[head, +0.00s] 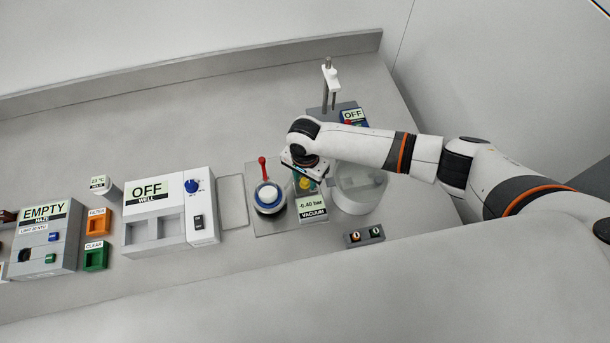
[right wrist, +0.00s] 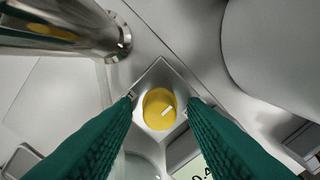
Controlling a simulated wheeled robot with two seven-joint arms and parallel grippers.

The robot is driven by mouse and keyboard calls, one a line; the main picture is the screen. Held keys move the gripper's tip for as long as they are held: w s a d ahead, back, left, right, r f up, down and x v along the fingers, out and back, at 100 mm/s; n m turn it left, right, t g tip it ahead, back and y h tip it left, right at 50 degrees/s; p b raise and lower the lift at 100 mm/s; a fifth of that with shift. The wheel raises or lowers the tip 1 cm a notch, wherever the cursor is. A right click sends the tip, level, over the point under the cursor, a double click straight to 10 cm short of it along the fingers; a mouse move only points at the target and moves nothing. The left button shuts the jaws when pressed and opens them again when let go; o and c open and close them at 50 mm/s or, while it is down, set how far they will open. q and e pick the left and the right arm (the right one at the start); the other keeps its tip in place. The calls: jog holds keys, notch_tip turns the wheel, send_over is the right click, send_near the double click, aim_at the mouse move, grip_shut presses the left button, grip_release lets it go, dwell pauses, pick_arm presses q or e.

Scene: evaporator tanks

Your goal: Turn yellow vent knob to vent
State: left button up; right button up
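In the head view a little of the yellow knob (head: 305,185) shows below my right gripper (head: 303,176). In the right wrist view the two green fingers of my right gripper (right wrist: 160,101) are spread, one tip on each side of the knob. Small gaps seem to show between tips and knob; contact is not clear. My left gripper is not in view.
The vacuum display (head: 313,210) reads about -0.40 bar, just in front of the knob. A blue-and-white round part with a red lever (head: 263,170) stands left of it. A clear vessel (head: 360,190) is close on the right. The "OFF WELL" box (head: 150,240) stands further left.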

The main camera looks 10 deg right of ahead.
grip_shut()
jog(key=shift+n, duration=0.3)
jog(key=shift+r+n+p, duration=0.1)
jog(key=shift+n+p, duration=0.45)
jog(key=shift+n, duration=0.05)
jog(key=n, duration=0.2)
jog(key=shift+n+p, duration=0.3)
jog(key=shift+p, duration=0.1)
jog(key=n, duration=0.3)
jog(key=shift+n, duration=0.3)
jog(key=n, duration=0.3)
jog(key=shift+n, duration=0.3)
jog(key=n, duration=0.6)
jog(key=shift+w, duration=0.1)
jog(key=shift+n, duration=0.3)
